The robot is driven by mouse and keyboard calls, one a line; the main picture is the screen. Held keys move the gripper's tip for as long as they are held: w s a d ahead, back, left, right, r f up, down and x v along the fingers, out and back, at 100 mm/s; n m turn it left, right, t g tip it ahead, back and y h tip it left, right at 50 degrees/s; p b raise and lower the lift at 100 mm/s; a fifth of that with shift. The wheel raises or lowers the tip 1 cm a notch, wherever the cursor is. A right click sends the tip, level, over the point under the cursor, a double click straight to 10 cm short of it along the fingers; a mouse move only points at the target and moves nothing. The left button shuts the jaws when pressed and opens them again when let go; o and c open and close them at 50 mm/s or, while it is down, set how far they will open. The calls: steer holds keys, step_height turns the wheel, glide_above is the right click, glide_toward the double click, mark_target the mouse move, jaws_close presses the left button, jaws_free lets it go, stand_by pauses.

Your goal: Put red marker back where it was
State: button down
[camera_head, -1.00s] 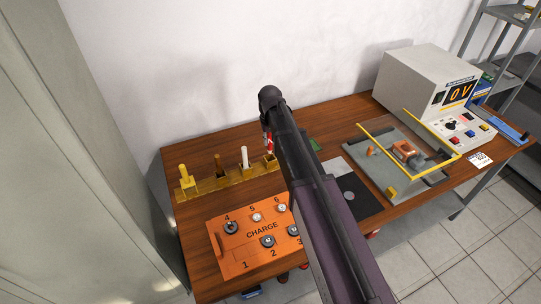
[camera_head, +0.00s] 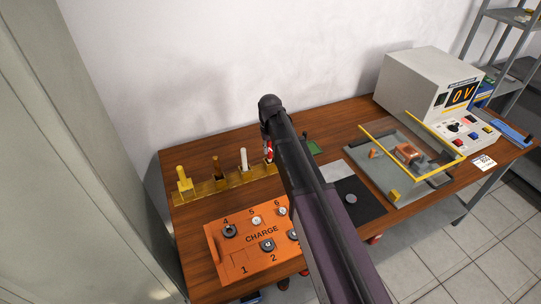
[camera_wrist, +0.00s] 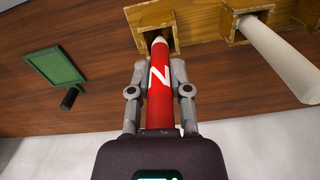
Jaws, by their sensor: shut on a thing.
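The red marker (camera_wrist: 160,95), with a white N on it, is between the fingers of my gripper (camera_wrist: 160,88) in the wrist view. My gripper is shut on it. The marker's pale tip is at the opening of a wooden rack slot (camera_wrist: 150,22); I cannot tell how deep it sits. In the head view the marker (camera_head: 269,151) shows only in part beside my arm, at the right end of the wooden rack (camera_head: 228,182). My gripper's fingers are mostly hidden there by my arm.
A white rod (camera_wrist: 280,58) stands in the neighbouring slot. A green square (camera_wrist: 55,67) lies on the table. An orange CHARGE board (camera_head: 255,240) is in front.

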steer(key=shift+f+b, duration=0.65)
steer(key=shift+f, duration=0.4)
steer(key=shift+f, duration=0.1)
steer(key=c, duration=0.6)
jaws_free()
steer(key=shift+o, duration=0.2)
step_height(320, 180, up, 12)
steer(key=p, duration=1.2)
